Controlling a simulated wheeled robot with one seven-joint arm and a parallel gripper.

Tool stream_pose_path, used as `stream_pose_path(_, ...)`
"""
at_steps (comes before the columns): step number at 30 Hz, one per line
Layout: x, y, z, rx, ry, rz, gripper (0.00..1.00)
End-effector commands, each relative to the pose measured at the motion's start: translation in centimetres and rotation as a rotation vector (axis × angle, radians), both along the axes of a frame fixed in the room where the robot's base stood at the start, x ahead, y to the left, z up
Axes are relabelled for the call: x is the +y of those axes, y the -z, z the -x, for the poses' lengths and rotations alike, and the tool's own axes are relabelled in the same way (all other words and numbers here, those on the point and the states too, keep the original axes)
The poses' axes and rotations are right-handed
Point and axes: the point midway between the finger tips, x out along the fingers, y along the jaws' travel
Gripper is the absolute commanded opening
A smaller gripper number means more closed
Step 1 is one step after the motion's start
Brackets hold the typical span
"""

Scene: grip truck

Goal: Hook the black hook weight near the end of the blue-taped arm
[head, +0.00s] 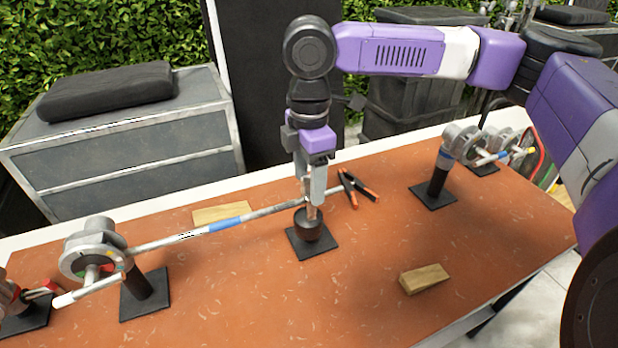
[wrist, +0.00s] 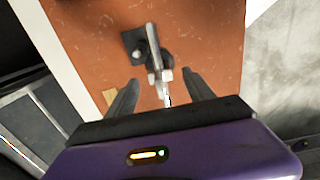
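The black hook weight (head: 309,227) shows in the head view over a black square plate (head: 312,250). I cannot tell whether it rests on the plate or hangs just above it. The silver arm with blue tape (head: 224,225) runs from the left stand's grip head (head: 93,250) rightward past the weight's top. My gripper (head: 315,200) points down right above the weight, at the arm's free end. In the wrist view my gripper (wrist: 160,76) has its fingers apart, with a small silver piece between them and no finger visibly touching it. The hook's contact with the arm is hidden.
Black-and-orange clamps (head: 352,188) lie right of my gripper. One wooden wedge (head: 424,278) lies front right, another (head: 205,215) behind the taped arm. A second stand (head: 436,185) is at the right. The tabletop in front of the weight is clear.

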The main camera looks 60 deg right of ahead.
Motion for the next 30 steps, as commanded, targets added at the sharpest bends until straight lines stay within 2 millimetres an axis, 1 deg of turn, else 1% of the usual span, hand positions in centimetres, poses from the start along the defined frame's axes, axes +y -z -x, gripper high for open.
stream_pose_path(5, 0.0, 0.1, 0.0, 0.001, 0.000, -0.001, 0.61)
stream_pose_path(8, 0.0, -0.4, 0.0, 0.000, 0.000, 0.000, 0.61)
stream_pose_path(11, 0.0, -1.6, -0.1, -0.002, 0.000, 0.001, 0.61)
stream_pose_path(18, 0.0, -5.6, -0.1, -0.003, 0.000, -0.001, 0.61)
stream_pose_path(21, 0.0, -6.8, -0.1, -0.001, 0.000, 0.000, 0.61)
stream_pose_path(25, 0.0, -7.6, 0.0, -0.001, 0.000, 0.001, 0.61)
stream_pose_path(30, 0.0, -7.8, 0.0, 0.000, 0.000, 0.000, 0.61)
